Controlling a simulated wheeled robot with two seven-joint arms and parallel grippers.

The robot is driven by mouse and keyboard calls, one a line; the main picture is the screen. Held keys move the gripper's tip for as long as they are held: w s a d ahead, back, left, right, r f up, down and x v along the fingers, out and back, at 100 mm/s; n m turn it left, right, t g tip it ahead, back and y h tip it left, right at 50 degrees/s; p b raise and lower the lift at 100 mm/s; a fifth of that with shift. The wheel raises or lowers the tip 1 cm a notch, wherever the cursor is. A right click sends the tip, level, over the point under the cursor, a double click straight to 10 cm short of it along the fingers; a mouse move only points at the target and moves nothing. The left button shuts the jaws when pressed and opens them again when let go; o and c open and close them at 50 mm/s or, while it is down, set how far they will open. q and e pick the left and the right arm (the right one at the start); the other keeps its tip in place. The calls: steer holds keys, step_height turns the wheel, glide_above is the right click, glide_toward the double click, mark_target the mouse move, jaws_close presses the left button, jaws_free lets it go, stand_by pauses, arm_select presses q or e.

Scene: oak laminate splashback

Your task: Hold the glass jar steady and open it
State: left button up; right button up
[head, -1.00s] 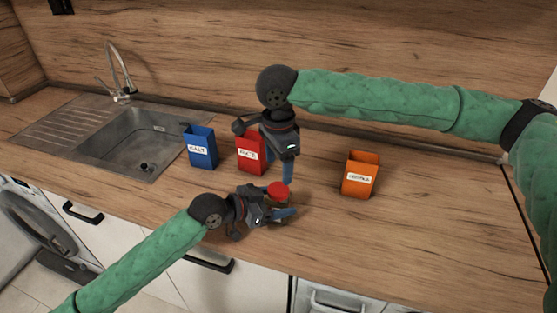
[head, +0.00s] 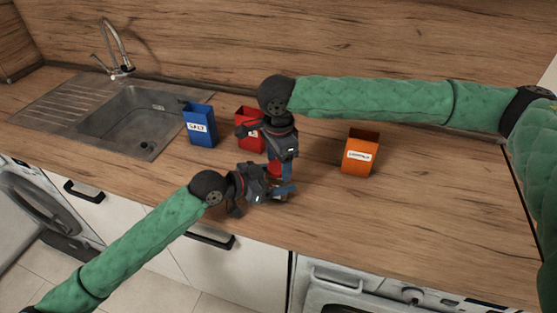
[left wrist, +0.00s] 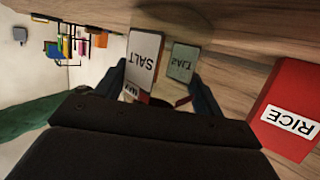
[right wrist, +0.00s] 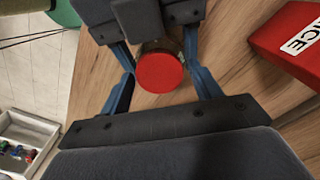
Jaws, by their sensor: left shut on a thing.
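The glass jar has a round red lid (head: 274,168). The lid also shows from above in the right wrist view (right wrist: 160,72), with a little of the jar's glass body (right wrist: 158,47) beyond it. My left gripper (head: 276,190) is shut on the jar near the counter's front edge and hides most of its body in the head view. My right gripper (right wrist: 160,75) points down from above, open, its blue fingers on either side of the lid with small gaps.
Behind the jar stand a blue SALT box (head: 199,125) and a red RICE box (head: 247,128), the red one close to my right wrist. An orange box (head: 360,153) stands to the right. A sink (head: 130,120) is at the left. The counter right of the orange box is clear.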

steer(key=c, duration=0.8)
steer(key=n, duration=1)
steer(key=o, duration=1.1)
